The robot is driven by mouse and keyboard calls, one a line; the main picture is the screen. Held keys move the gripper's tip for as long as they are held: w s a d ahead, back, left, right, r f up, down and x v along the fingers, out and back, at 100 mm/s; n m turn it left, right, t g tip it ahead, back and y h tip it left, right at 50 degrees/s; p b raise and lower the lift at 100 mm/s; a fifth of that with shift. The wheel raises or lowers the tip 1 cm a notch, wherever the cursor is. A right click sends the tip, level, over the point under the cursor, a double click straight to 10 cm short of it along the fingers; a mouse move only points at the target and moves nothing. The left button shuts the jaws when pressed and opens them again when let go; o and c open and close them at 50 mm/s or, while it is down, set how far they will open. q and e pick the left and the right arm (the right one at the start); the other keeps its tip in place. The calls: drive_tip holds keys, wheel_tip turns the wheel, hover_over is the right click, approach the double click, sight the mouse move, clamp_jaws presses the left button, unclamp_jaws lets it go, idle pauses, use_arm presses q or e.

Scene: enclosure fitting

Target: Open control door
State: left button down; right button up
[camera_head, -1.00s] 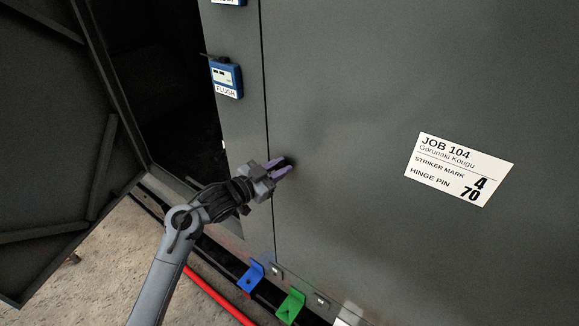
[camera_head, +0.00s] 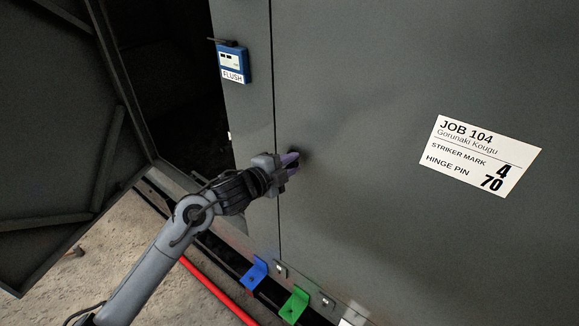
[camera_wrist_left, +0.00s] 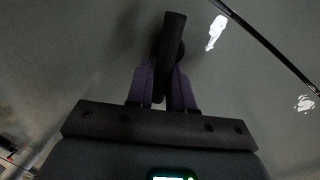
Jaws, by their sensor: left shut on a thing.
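The control door (camera_head: 370,90) is a large dark grey panel on the right in the head view, and it looks shut along its left seam. A black handle or knob (camera_wrist_left: 172,42) stands out from its surface in the left wrist view. My left gripper (camera_head: 293,160) is at the door's left side, and its purple fingers are shut on the black handle; the fingers also show in the left wrist view (camera_wrist_left: 163,85). In the head view the handle is mostly hidden by the fingers. My right gripper is not in view.
A white JOB 104 label (camera_head: 480,157) is on the door. A blue FLUSH box (camera_head: 232,63) sits on the narrow post left of the seam. Another door (camera_head: 55,130) stands open at the far left. Blue (camera_head: 255,273) and green (camera_head: 294,305) brackets lie along the bottom edge.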

use_arm(q)
drive_tip(key=shift+f+m+y+b, duration=0.2)
drive_tip(key=shift+m+b, duration=0.25)
drive_tip(key=shift+m, duration=0.15)
drive_tip(key=shift+f+m+y+b, duration=0.2)
drive_tip(key=shift+m+b, duration=0.25)
drive_tip(key=shift+m, duration=0.15)
drive_tip(key=shift+s+r+t, duration=0.15)
drive_tip(key=shift+t, duration=0.15)
